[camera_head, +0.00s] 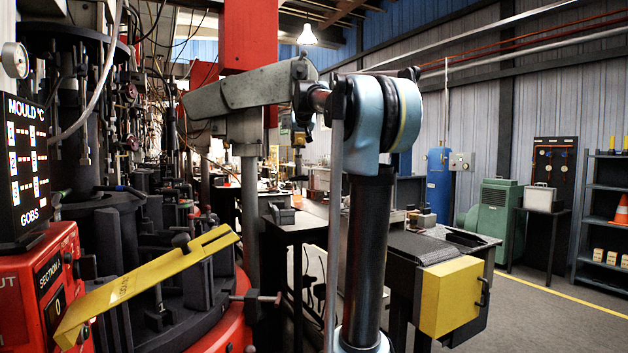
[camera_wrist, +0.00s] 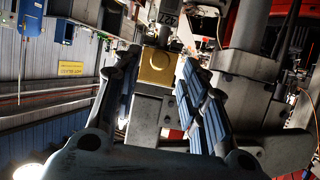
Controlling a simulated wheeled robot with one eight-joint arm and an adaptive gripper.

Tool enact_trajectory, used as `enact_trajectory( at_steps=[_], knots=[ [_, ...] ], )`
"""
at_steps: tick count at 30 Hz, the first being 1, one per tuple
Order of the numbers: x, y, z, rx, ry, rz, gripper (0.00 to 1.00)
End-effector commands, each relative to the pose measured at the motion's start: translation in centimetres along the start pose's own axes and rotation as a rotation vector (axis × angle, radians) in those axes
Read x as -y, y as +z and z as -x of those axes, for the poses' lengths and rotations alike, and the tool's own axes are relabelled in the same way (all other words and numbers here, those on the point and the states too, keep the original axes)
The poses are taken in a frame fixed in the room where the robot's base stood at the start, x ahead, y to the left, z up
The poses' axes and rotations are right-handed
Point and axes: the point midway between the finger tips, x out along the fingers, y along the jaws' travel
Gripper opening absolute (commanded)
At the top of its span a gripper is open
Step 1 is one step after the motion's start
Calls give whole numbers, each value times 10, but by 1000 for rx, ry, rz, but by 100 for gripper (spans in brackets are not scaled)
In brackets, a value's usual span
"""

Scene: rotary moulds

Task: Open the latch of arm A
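A grey cast arm (camera_head: 240,92) on an upright post reaches right at the middle of the head view. My gripper (camera_head: 306,98) is at its right end, partly hidden by my own arm. In the wrist view, my gripper (camera_wrist: 160,62) has its two blue-grey padded fingers spread apart. A brass-coloured square block (camera_wrist: 157,68) sits on a grey metal body (camera_wrist: 153,112) between them, with visible gaps beside the block. I cannot tell whether this block is the latch.
The dark mould machine (camera_head: 170,270) with a slanted yellow bar (camera_head: 150,283) fills the left. A red control box (camera_head: 45,290) stands at its front. A bench with a yellow box (camera_head: 450,297) is right of my arm. The floor (camera_head: 560,300) at the right is clear.

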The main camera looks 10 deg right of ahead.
Motion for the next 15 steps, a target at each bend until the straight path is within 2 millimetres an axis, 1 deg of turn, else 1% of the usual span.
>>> enact_trajectory(
  at_steps=[1,15],
  knots=[
    [0,0,9,0,0,0,40],
    [0,0,84,2,0,-1,40]
  ],
)
